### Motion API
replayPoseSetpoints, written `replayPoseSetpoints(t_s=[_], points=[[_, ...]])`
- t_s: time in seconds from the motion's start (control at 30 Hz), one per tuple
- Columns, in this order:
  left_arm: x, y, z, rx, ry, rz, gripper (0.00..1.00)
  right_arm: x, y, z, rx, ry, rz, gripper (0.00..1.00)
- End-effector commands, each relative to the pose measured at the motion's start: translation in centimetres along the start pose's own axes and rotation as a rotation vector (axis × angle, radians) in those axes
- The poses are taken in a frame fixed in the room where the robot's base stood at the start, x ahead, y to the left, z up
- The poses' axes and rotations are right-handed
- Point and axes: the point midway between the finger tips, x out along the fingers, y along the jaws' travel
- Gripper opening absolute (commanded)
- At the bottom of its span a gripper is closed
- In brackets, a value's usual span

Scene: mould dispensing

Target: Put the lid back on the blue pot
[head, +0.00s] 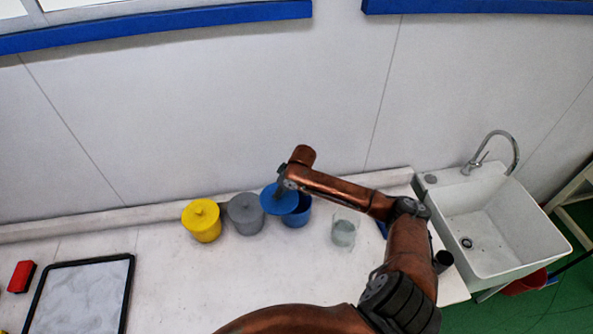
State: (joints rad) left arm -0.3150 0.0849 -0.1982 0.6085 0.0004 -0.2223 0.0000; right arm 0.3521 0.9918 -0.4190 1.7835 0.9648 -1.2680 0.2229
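The blue pot (298,214) stands on the bench at the right end of a row of pots, its top partly hidden by my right gripper and the lid. The blue lid (268,202) is off to the left of the pot's opening, overlapping the pot's left side and the gap to the grey pot in this view. My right gripper (279,194) is at the lid's top and appears shut on it; the fingers are small and partly hidden. My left gripper is not in view.
A lidded grey pot (246,216) and a lidded yellow pot (202,222) stand left. A glass beaker (343,234) stands right of the blue pot, near my arm. A black-framed tray (36,312), a red object (21,277) and a sink (500,235) lie farther out.

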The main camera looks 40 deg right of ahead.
Motion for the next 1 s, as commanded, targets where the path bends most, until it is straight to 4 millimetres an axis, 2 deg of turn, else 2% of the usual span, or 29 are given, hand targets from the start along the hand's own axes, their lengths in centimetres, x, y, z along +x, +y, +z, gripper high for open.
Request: replayPoseSetpoints(t_s=[0.03,0.13,0.2,0.3,0.47,0.7,1.0], points=[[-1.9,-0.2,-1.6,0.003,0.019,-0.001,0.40,-1.1,1.9,0.4,0.000,-0.004,0.000,0.00],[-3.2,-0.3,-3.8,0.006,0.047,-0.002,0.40,-1.5,4.5,1.2,-0.019,-0.002,-0.007,0.00],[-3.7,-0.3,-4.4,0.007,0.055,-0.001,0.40,-1.6,5.7,1.8,-0.028,-0.002,-0.011,0.00],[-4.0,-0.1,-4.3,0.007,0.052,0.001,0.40,-1.6,6.7,2.2,-0.036,-0.001,-0.015,0.00],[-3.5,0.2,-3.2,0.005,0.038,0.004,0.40,-1.2,7.1,2.6,-0.039,-0.001,-0.015,0.00],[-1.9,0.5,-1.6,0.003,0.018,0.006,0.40,0.1,7.0,3.2,-0.039,-0.001,-0.015,0.00],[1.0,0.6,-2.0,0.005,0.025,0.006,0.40,2.3,7.0,4.1,-0.039,-0.001,-0.014,0.00]])
